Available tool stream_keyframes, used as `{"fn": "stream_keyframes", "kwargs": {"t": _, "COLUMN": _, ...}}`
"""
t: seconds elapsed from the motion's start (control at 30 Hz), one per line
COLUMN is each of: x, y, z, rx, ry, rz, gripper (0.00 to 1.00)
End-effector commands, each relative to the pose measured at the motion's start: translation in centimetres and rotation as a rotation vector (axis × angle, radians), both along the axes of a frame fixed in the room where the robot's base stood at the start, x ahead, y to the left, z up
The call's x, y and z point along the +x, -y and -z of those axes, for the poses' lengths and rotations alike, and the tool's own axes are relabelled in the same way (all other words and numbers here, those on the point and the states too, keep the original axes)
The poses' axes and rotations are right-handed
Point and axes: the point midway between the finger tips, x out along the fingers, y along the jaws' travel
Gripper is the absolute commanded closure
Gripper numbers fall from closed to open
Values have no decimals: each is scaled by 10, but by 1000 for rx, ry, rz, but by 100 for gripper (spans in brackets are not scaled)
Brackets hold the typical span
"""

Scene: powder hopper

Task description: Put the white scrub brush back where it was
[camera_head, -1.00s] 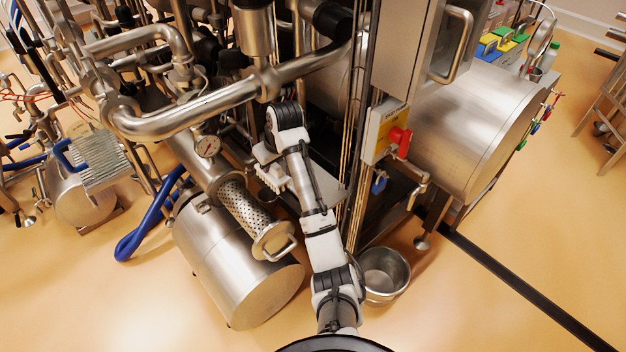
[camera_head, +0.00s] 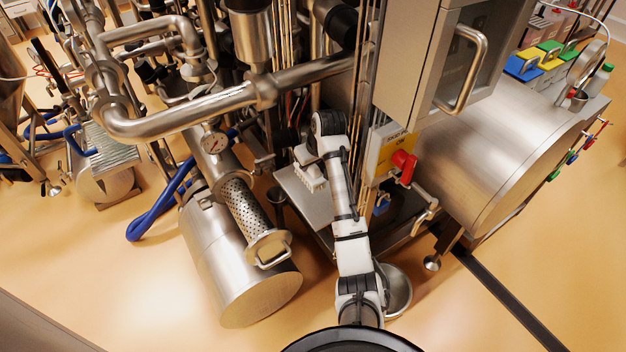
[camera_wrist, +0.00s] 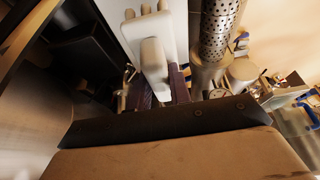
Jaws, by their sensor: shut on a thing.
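The white scrub brush (camera_head: 313,178) is in the middle of the head view, with its pale bristles pointing down. It appears above a flat steel plate (camera_head: 301,201) at the foot of the machine; I cannot tell how large the gap is. In the wrist view the brush (camera_wrist: 153,57) stretches away from me, with its tufts at the far end. My gripper (camera_wrist: 160,88) is shut on the brush's near end, with a dark finger on each side. In the head view my arm largely hides the gripper's fingers.
A yellow switch box with a red knob (camera_head: 403,165) and vertical rods are close on the right. A steel bucket (camera_head: 398,290) is on the floor beside my arm. Open floor lies front left.

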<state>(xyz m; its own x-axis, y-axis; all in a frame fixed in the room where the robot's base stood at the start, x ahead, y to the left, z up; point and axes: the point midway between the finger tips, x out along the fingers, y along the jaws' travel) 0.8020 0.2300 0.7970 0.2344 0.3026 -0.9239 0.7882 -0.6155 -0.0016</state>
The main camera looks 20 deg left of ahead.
Motion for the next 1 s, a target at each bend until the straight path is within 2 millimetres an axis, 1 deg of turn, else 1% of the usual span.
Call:
{"fn": "stream_keyframes", "kwargs": {"t": 0.1, "x": 0, "y": 1, "z": 17, "rx": -2, "ry": -1, "rz": 0, "gripper": 100}}
{"fn": "stream_keyframes", "kwargs": {"t": 0.23, "x": 0, "y": 0, "z": 28, "rx": -1, "ry": 1, "rz": 0, "gripper": 100}}
{"fn": "stream_keyframes", "kwargs": {"t": 0.4, "x": 0, "y": 1, "z": 52, "rx": -1, "ry": -1, "rz": 1, "gripper": 100}}
{"fn": "stream_keyframes", "kwargs": {"t": 0.5, "x": 0, "y": 1, "z": 61, "rx": -1, "ry": 1, "rz": 0, "gripper": 100}}
{"fn": "stream_keyframes", "kwargs": {"t": 0.87, "x": 0, "y": 0, "z": 65, "rx": 0, "ry": 3, "rz": 1, "gripper": 100}}
{"fn": "stream_keyframes", "kwargs": {"t": 0.9, "x": 0, "y": 0, "z": 66, "rx": 0, "ry": 2, "rz": 1, "gripper": 78}}
{"fn": "stream_keyframes", "kwargs": {"t": 1.0, "x": 0, "y": 0, "z": 65, "rx": 0, "ry": 2, "rz": -1, "gripper": 64}}
